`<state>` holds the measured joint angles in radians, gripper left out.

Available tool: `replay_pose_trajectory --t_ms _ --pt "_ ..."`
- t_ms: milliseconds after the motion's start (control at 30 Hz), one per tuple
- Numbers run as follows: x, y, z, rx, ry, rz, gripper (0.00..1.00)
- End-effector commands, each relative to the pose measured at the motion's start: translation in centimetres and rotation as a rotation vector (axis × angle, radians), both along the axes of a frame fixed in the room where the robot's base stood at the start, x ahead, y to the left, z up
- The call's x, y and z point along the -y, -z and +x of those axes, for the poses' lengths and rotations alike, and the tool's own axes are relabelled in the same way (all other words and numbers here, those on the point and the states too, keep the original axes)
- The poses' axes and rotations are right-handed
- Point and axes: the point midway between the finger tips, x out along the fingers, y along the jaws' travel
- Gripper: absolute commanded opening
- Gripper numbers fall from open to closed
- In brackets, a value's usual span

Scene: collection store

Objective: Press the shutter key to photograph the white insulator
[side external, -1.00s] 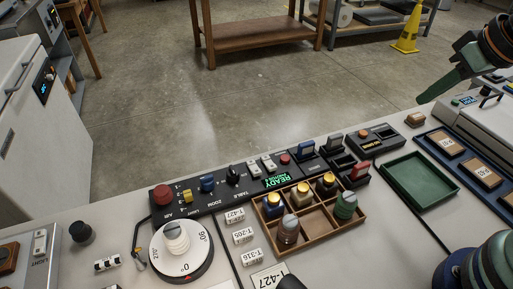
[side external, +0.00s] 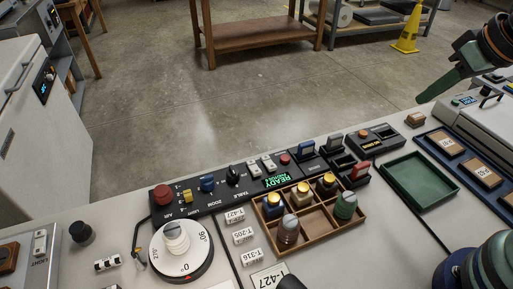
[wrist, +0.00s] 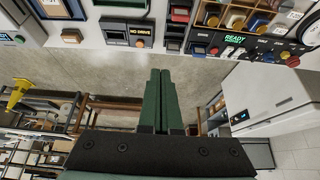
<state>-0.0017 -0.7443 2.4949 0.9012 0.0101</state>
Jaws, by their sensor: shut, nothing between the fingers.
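The white insulator (side external: 176,233) stands upright on the round white turntable (side external: 160,257) in the side view. Behind it runs the black control panel (side external: 222,190), with a green display (side external: 276,182) reading "READY". The panel carries a large red button (side external: 162,194), yellow and blue controls, a dark knob (side external: 233,172), pale keys (side external: 268,161) and a small red button (side external: 285,158). I cannot read which is the shutter key. My gripper (side external: 423,99) is shut and empty, high at the right, well away from the panel. Its green fingers (wrist: 166,72) lie together in the wrist view.
A wooden compartment tray (side external: 318,232) with several coloured-topped pieces stands in front of the panel. A drive unit (wrist: 129,33) showing "NO DRIVE", an empty green tray (side external: 418,180) and a blue tray (side external: 433,147) lie to the panel's right in the side view.

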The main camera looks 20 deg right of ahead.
Motion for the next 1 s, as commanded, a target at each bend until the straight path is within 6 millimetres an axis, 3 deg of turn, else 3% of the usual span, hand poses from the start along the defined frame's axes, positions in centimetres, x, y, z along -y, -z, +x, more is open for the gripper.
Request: replay_pose_trajectory --t_ms 167,567,1000 --pt "-0.8 -0.5 1.1 -0.033 0.078 0.053 0.00" --pt "-5.4 -1.1 7.1 -0.191 0.521 0.267 0.00" --pt "-12.3 2.5 13.4 -0.334 1.075 0.389 0.00"
